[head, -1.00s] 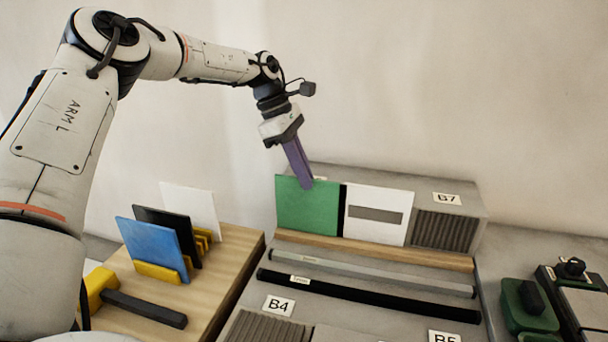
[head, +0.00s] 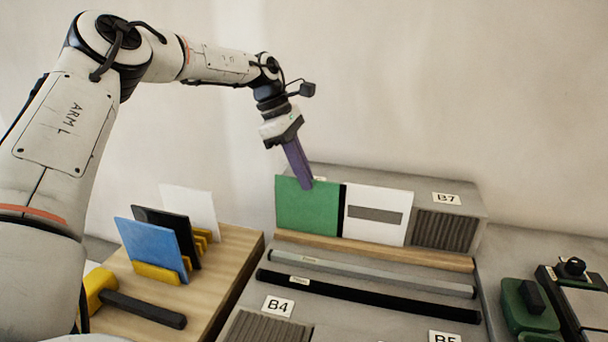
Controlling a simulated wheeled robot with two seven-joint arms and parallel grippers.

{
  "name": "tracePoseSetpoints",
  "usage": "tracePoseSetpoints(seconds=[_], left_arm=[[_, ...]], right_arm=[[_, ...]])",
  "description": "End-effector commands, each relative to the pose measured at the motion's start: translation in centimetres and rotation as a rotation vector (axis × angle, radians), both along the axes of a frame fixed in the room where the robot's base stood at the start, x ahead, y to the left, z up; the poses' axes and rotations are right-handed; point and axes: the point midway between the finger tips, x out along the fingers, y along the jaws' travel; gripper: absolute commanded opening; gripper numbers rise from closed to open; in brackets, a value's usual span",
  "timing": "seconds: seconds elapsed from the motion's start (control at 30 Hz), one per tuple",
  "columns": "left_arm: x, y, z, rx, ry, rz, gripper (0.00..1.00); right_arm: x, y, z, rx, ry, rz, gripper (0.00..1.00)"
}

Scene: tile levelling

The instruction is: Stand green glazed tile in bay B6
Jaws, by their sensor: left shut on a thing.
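The green glazed tile (head: 306,207) stands upright at the left end of the raised grey block at the back, its lower edge behind the wooden strip. My left gripper (head: 307,184), with purple fingers, is shut on the tile's top edge. A white tile with a grey bar (head: 375,214) stands just right of it, a dark narrow gap between them. The B6 label cannot be seen; the tiles cover that part of the block. My right gripper is not in view.
The ribbed bay under label B7 (head: 446,198) is bare. A wooden rack at left holds blue (head: 152,248), black and white tiles; a yellow-headed mallet (head: 135,304) lies in front. Grey and black bars (head: 368,298) lie before the block. Green equipment (head: 530,305) stands at right.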

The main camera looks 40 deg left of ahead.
Motion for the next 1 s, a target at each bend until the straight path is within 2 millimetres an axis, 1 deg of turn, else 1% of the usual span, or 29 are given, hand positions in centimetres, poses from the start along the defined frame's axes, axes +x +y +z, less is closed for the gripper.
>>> tracePoseSetpoints(seconds=[0.77,0.8,0.87,0.9,0.93,1.0], left_arm=[[0.26,0.17,0.06,0.002,-0.006,0.003,0.00],[0.26,0.17,0.06,0.003,-0.007,0.003,0.08],[0.26,0.19,0.06,0.003,-0.007,0.003,0.18],[0.25,0.17,0.05,0.003,-0.006,0.003,0.24],[0.23,0.16,0.04,0.003,-0.005,0.002,0.28],[0.20,0.15,0.02,0.002,-0.004,0.002,0.28]], right_arm=[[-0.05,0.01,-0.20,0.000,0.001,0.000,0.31],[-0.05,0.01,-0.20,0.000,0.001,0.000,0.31],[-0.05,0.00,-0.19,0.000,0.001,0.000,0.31],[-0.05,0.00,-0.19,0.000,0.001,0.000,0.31],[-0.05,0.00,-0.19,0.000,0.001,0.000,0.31],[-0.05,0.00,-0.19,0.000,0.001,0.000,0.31]])
